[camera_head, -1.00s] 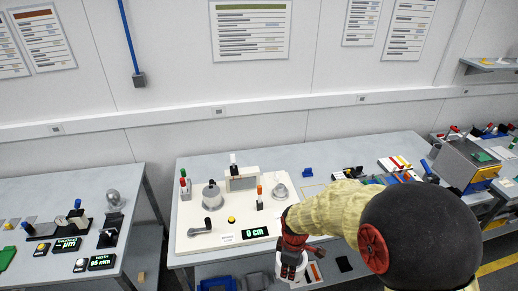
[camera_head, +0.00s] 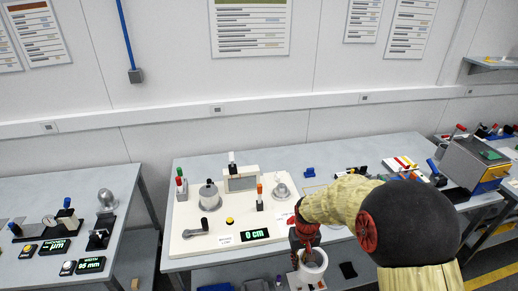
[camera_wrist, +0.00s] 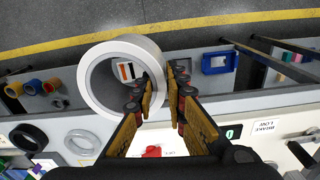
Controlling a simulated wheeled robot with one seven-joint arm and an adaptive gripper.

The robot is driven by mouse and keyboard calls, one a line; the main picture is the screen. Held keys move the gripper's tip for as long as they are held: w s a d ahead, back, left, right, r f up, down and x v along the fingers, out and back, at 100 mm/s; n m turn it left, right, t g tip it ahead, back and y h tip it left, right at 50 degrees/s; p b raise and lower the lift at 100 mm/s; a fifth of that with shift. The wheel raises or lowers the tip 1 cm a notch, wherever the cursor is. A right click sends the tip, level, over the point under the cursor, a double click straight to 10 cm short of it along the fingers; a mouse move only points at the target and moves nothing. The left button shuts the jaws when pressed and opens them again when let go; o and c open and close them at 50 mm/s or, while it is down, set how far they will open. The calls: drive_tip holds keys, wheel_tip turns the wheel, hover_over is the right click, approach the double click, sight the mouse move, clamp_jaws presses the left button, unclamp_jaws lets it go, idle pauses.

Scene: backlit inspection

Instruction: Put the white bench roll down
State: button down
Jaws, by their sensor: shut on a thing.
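The white bench roll (camera_head: 316,273) is a thick white hollow ring. In the head view it hangs below my gripper (camera_head: 304,250) in front of the bench's front edge. In the wrist view the roll (camera_wrist: 138,46) is at the upper left with its opening facing the camera. My gripper (camera_wrist: 168,82) is shut on the roll's right-hand wall. The grey bench (camera_head: 330,148) lies behind it. My arm hides part of the bench's right half.
A white board (camera_head: 190,250) with levers, a knob and a "0 cm" display (camera_head: 255,234) fills the bench's left half. Small parts and a box (camera_head: 470,165) stand to the right. In the wrist view, a black ring (camera_wrist: 28,137) and several coloured rolls (camera_wrist: 33,87) lie left.

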drive_tip(key=w+d+f+m+b, duration=0.1)
drive_tip(key=d+f+b, duration=0.4)
drive_tip(key=f, duration=0.3)
drive_tip(key=shift+w+f, duration=0.2)
drive_tip(key=shift+f, duration=0.1)
